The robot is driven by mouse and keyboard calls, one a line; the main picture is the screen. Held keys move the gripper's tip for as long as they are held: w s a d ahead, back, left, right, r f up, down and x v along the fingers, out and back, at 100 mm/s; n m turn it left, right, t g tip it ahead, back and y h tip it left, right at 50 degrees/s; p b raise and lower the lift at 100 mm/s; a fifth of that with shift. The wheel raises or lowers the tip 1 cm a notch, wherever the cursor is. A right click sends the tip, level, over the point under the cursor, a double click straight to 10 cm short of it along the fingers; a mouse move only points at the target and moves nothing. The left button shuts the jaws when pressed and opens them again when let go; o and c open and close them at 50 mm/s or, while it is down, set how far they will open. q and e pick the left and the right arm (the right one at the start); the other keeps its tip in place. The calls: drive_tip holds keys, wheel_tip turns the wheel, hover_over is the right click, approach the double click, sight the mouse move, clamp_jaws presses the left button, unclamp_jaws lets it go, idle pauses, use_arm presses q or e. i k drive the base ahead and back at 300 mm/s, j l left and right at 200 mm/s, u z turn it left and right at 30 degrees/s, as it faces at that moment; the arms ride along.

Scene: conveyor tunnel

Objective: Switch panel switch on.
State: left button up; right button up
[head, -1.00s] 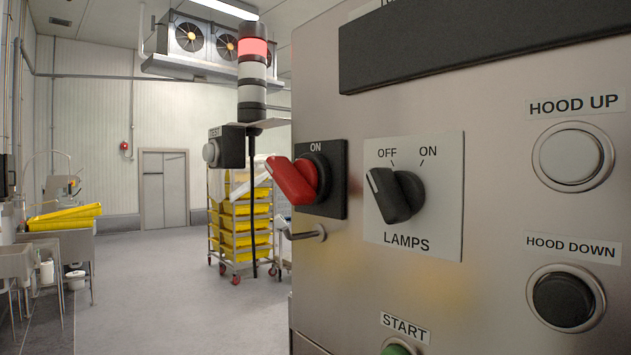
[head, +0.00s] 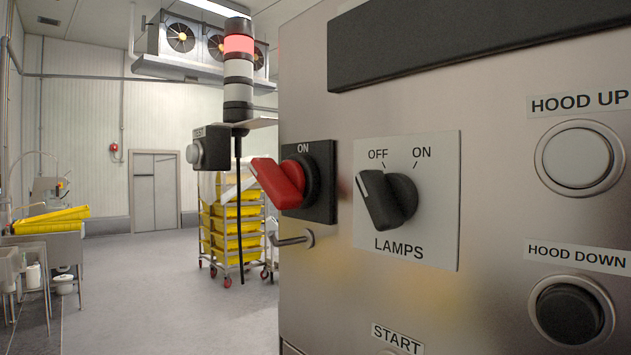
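The metal control panel (head: 320,110) fills the right side of the head view. A red rotary switch (head: 278,183) sits on a black plate marked ON at the top. Its handle is tilted, with its near end toward the upper left. To its right is a black LAMPS knob (head: 386,200) on a white plate marked OFF and ON. The knob's white line points to the upper left, toward OFF. Neither of my grippers is in view.
HOOD UP (head: 578,158) and HOOD DOWN (head: 570,312) buttons are on the panel's right. A START label (head: 398,338) is at the bottom. A TEST button box (head: 207,149) and a signal tower lit red (head: 239,45) stand left. A rack of yellow crates (head: 232,225) is behind. Open floor lies left.

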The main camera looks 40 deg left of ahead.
sight(284, 184)
drive_tip(key=j+z, duration=0.6)
drive_tip(key=z, duration=0.15)
drive_tip(key=k+j+z, duration=0.1)
drive_tip(key=j+z, duration=0.15)
drive_tip(key=k+j+z, duration=0.1)
drive_tip(key=j+z, duration=0.15)
drive_tip(key=j, duration=0.15)
drive_tip(key=k+j+z, duration=0.15)
drive_tip(key=j, duration=0.2)
drive_tip(key=k+j+z, duration=0.15)
drive_tip(key=j, duration=0.2)
drive_tip(key=k+j, duration=0.2)
drive_tip(key=j, duration=0.15)
drive_tip(key=k+j+z, duration=0.1)
drive_tip(key=k+j, duration=0.1)
drive_tip(key=j, duration=0.1)
